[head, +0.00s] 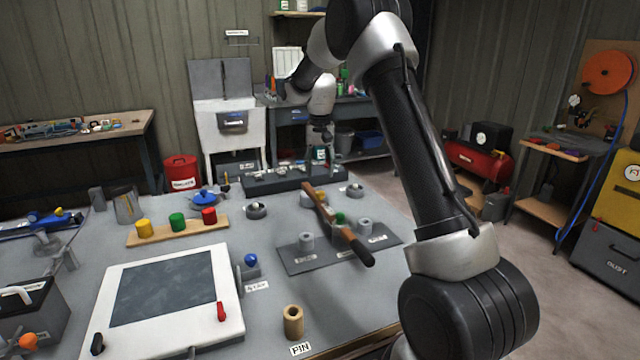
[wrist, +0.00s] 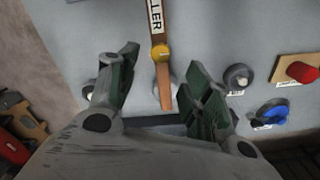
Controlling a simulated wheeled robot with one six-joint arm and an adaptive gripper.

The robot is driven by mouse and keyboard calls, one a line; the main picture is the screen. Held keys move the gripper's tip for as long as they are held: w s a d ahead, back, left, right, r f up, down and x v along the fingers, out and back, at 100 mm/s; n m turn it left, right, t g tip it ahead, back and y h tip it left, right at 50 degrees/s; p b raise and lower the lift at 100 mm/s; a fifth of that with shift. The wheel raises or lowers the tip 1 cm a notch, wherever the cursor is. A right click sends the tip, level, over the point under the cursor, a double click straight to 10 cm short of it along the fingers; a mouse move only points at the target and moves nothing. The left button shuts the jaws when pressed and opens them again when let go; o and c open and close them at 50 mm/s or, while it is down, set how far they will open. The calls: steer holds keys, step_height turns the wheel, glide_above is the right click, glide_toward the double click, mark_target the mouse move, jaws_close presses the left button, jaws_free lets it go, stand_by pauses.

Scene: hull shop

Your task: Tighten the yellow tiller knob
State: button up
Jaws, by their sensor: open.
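The yellow tiller knob (wrist: 160,53) shows in the wrist view, a small round knob on the brown wooden tiller (wrist: 166,90). In the head view the tiller (head: 322,206) lies across the blue-grey table with a dark grip at its near end; I cannot make out the yellow knob clearly there. My gripper (wrist: 163,62) is open and empty. Its two green-padded fingers stand on either side of the tiller in the picture, with the knob between the tips. In the head view my gripper (head: 320,132) hangs over the back of the table. I see no contact with the knob.
A dark mat (head: 300,262) with grey cylinders and a green knob lies beside the tiller. A wooden strip (head: 185,235) holds yellow, green and red knobs. A black rail (head: 262,185) runs along the back.

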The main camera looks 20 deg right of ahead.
step_height(320, 180, up, 4)
steer(key=shift+r, duration=0.15)
stand_by(0.5)
steer(key=s+f+n, duration=0.2)
steer(key=s+f, duration=0.2)
steer(key=s, duration=0.1)
steer(key=s+r+n+t, duration=0.1)
steer(key=s+r, duration=0.3)
steer(key=s, duration=0.8)
steer(key=s+r+t, duration=0.1)
steer(key=s+r, duration=0.3)
steer(key=s, duration=0.9)
steer(key=s+r+n+t, duration=0.1)
steer(key=s+r, duration=0.3)
steer(key=s, duration=0.8)
steer(key=shift+s+r+n+t, duration=0.25)
steer(key=shift+n+t, duration=0.05)
steer(key=shift+t, duration=0.3)
